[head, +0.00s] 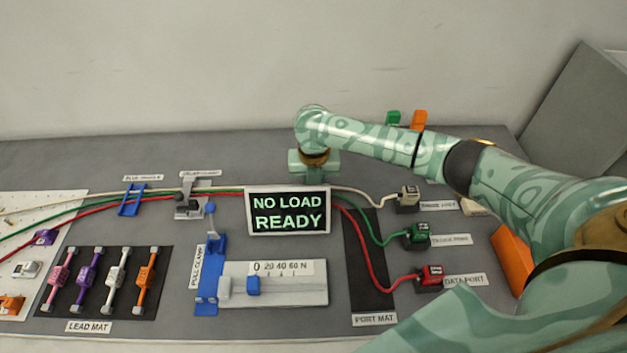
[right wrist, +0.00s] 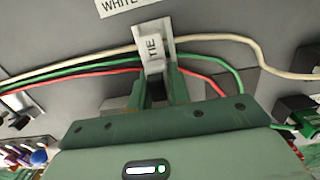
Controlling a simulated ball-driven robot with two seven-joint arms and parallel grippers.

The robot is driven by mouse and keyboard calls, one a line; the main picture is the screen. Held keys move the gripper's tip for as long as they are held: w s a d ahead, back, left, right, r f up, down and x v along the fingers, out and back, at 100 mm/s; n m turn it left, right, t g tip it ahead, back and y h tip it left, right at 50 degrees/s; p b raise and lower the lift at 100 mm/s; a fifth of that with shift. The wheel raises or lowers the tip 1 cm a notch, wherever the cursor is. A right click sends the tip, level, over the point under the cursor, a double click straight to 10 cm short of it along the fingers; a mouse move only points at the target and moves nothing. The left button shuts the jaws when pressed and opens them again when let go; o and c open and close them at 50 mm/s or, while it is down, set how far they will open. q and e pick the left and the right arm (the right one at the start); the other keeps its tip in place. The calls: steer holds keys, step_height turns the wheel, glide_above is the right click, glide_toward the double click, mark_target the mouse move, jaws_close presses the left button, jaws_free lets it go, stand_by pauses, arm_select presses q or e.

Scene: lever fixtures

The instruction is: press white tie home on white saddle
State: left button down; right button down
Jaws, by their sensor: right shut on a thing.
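My right gripper (right wrist: 157,80) is shut on the white tie (right wrist: 153,52), a pale block marked TIE, in the right wrist view. The tie is at the cream, green and red cables, against a pale upright piece (right wrist: 146,28) that looks like the white saddle. The gripper and tie hide most of that piece, so I cannot tell how far the tie is seated. In the head view my right gripper (head: 314,165) points down behind the display, which hides its fingertips, the tie and the saddle. My left gripper is not in view.
The display (head: 288,210) reads NO LOAD READY. A blue saddle (head: 132,200) and a grey clamp (head: 190,200) stand left along the cables. The pull clamp (head: 208,285) and force gauge (head: 300,290) are in front. Port blocks (head: 430,275) stand right; the lead mat (head: 70,290) lies left.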

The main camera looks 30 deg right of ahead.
steer(key=shift+f, duration=0.35)
